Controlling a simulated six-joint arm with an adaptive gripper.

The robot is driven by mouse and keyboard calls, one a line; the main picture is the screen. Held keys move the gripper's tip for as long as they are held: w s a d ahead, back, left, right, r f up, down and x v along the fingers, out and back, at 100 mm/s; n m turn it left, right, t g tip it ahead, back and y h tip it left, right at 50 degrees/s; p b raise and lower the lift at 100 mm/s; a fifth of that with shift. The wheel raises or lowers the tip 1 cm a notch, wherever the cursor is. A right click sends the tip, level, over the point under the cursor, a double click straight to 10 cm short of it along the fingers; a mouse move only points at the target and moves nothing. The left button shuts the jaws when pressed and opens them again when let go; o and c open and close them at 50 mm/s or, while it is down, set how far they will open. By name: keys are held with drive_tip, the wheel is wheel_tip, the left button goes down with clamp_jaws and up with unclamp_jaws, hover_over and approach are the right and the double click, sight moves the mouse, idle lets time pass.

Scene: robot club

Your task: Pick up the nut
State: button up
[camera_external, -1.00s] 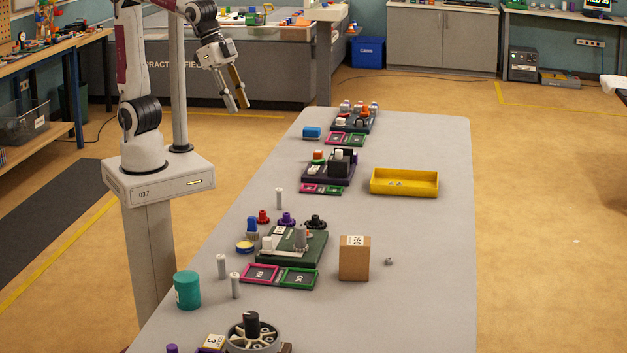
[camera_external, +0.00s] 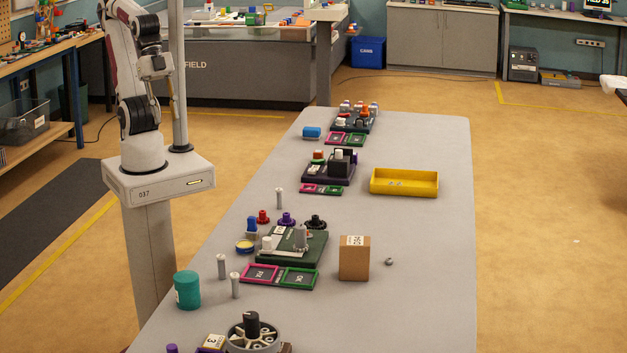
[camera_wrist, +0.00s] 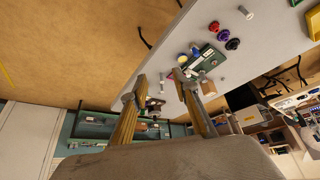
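A small grey piece that looks like the nut (camera_external: 388,261) lies on the long grey table, just right of a brown cardboard box (camera_external: 354,259). It is too small to see its shape well.
A yellow tray (camera_external: 404,193) with small grey pieces inside stands farther back. A green board (camera_external: 292,249) with parts and pink and green frames lies left of the box. A teal cylinder (camera_external: 187,290) stands near the left edge.

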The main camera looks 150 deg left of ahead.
drive_tip(key=shift+s+d+f, duration=0.15)
drive_tip(key=shift+s, duration=0.1)
drive_tip(key=shift+o, duration=0.6)
drive_tip(key=w+d+f+n+h, duration=0.1)
drive_tip(key=w+d+n+h, duration=0.15)
drive_tip(key=w+n, duration=0.9)
drive_tip(key=w+d+n+h, duration=0.2)
drive_tip(key=w+d+n, duration=0.15)
drive_tip(key=w, duration=1.65)
drive_tip(key=w+a+f+n, duration=0.1)
drive_tip(key=w+f+n, duration=0.3)
drive_tip(key=w+f, duration=0.3)
drive_tip(key=w+a+f+n+t, duration=0.1)
drive_tip(key=w+f+n, duration=0.4)
drive_tip(key=w+f, duration=0.2)
drive_tip(key=w+f+n, duration=0.4)
drive_tip(key=w+f, duration=0.4)
drive_tip(key=shift+a+f+t+h, duration=0.2)
drive_tip(key=shift+a+t+h, duration=0.15)
drive_tip(key=shift+a+t, duration=0.05)
drive_tip(key=shift+w+f+n, duration=0.2)
drive_tip(key=shift+f+n, duration=0.1)
drive_tip(key=shift+n, duration=0.1)
